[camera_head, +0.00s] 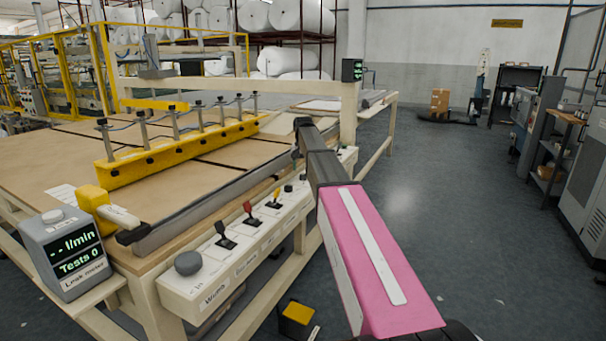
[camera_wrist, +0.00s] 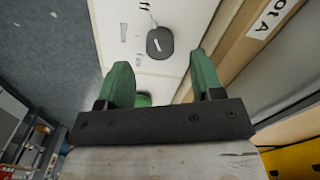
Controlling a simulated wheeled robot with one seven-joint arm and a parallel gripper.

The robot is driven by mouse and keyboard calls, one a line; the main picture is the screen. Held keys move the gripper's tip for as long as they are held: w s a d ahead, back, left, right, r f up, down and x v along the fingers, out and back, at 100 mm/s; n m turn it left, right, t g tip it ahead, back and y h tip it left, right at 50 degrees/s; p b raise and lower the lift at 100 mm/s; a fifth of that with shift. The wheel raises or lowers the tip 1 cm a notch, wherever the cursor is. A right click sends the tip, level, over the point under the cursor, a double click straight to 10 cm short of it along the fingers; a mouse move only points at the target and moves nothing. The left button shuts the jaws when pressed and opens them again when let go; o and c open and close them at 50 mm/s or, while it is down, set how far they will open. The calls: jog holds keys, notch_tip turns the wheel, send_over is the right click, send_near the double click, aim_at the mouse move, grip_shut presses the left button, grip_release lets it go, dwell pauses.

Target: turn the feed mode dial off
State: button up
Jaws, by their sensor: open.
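In the wrist view, a dark grey round dial (camera_wrist: 160,43) with a short white pointer mark sits on a white panel (camera_wrist: 125,60). Lettering ending in "ff" is printed left of it. My gripper (camera_wrist: 163,72) has two green fingers spread apart. The dial shows in the gap just beyond the fingertips, and nothing is between them. Contact with the dial cannot be seen. In the head view, my pink and grey arm reaches to the far end of the white control panel (camera_head: 215,268); my gripper is hidden there, and I cannot tell which control is this dial.
A large grey knob (camera_head: 188,263) and several levers line the panel. The table (camera_head: 60,150) carries a yellow clamp bar (camera_head: 180,150). A leak meter (camera_head: 70,255) stands at the near left. In the wrist view, a green round part (camera_wrist: 143,99) is partly hidden.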

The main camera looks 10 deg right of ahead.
aim_at(303, 175)
notch_tip(303, 175, up, 7)
dwell(0.3)
